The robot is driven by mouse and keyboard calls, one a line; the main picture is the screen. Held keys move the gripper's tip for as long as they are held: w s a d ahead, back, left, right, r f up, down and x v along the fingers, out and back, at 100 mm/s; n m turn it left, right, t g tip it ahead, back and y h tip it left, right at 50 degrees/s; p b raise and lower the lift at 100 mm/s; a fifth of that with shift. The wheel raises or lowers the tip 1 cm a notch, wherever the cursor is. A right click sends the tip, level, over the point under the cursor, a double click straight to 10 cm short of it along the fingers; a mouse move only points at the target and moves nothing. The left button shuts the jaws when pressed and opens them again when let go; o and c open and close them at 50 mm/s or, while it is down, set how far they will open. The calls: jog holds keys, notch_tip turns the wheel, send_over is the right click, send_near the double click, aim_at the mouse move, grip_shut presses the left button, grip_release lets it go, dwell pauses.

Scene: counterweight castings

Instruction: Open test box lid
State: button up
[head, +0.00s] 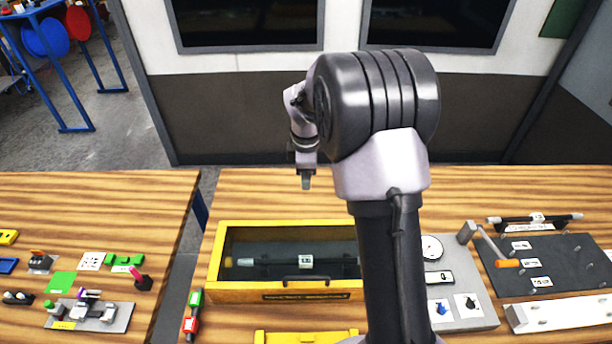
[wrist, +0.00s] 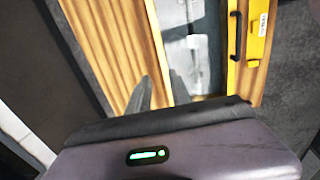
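The test box (head: 225,292) is a yellow-framed box on the wooden table, with a dark see-through top panel (head: 262,245) that appears to lie down flat. A grey rod with a white label (head: 305,261) shows through it. A black handle (head: 305,281) is at the near edge. In the wrist view the yellow frame (wrist: 258,50) and black handle (wrist: 234,38) are at upper right. My gripper (head: 306,183) is above the far side of the box, clear of the handle. In the wrist view its two fingers (wrist: 158,92) stand apart with nothing between them.
Right of the box is a grey panel with a gauge (head: 432,247), then a dark board (head: 550,265) with an orange-handled lever. A yellow piece (head: 305,337) is in front. Bare table lies behind the box.

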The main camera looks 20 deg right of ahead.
jog(key=shift+o, duration=0.3)
jog(key=shift+r, duration=0.1)
notch_tip(320, 180, up, 17)
jog(key=s+a+p, duration=0.1)
jog(key=s+p, duration=0.1)
jog(key=shift+s, duration=0.2)
